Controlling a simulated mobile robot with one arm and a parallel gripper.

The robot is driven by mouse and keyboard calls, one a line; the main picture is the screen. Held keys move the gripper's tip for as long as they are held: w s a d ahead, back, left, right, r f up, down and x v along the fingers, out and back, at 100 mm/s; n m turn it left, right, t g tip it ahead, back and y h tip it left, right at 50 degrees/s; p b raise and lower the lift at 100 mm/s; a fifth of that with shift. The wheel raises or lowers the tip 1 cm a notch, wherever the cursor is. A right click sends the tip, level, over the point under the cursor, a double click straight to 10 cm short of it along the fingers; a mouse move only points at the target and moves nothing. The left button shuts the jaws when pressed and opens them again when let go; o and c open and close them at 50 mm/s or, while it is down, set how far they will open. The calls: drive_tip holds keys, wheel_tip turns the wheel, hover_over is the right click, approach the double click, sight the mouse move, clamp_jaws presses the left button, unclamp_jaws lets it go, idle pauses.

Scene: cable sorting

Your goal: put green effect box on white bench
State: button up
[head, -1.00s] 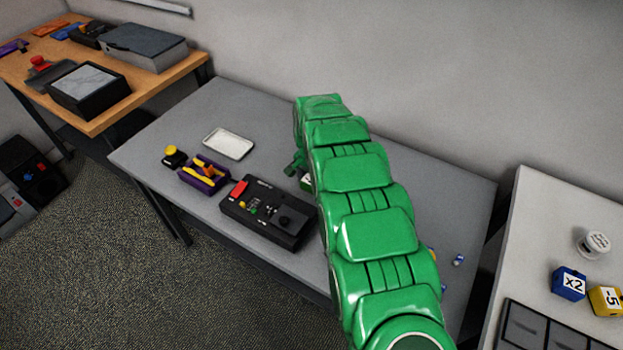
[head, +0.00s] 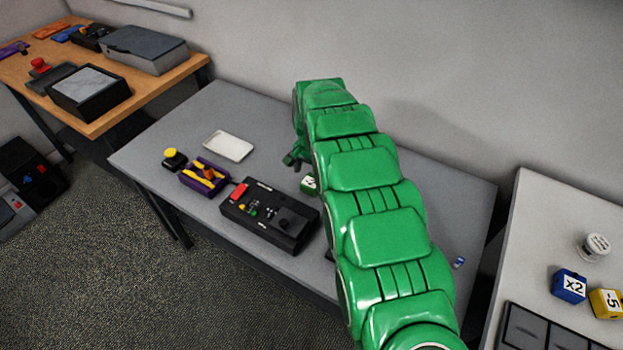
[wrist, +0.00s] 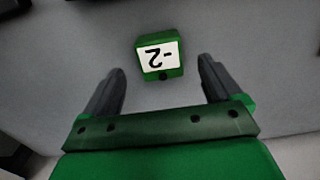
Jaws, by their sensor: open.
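The green effect box (wrist: 158,57) lies on the grey table, with a white label reading "-2" upside down in the wrist view. It sits just beyond and between the fingertips of my gripper (wrist: 161,70), which is open and empty. In the head view a small part of the green box (head: 308,184) shows beside my green arm, which hides the rest. My gripper (head: 293,160) is mostly hidden behind the arm there. The white bench (head: 545,225) stands at the right, partly out of frame.
On the grey table (head: 270,130) are a black control box (head: 270,215), a purple tray (head: 203,176), a yellow-topped button (head: 174,158) and a white tray (head: 228,146). The bench holds a blue x2 box (head: 569,285), a yellow -5 box (head: 606,302) and a white round item (head: 593,246).

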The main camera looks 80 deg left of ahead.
sight(312, 181)
wheel_tip(312, 181, up, 7)
drive_tip(key=shift+r, duration=0.15)
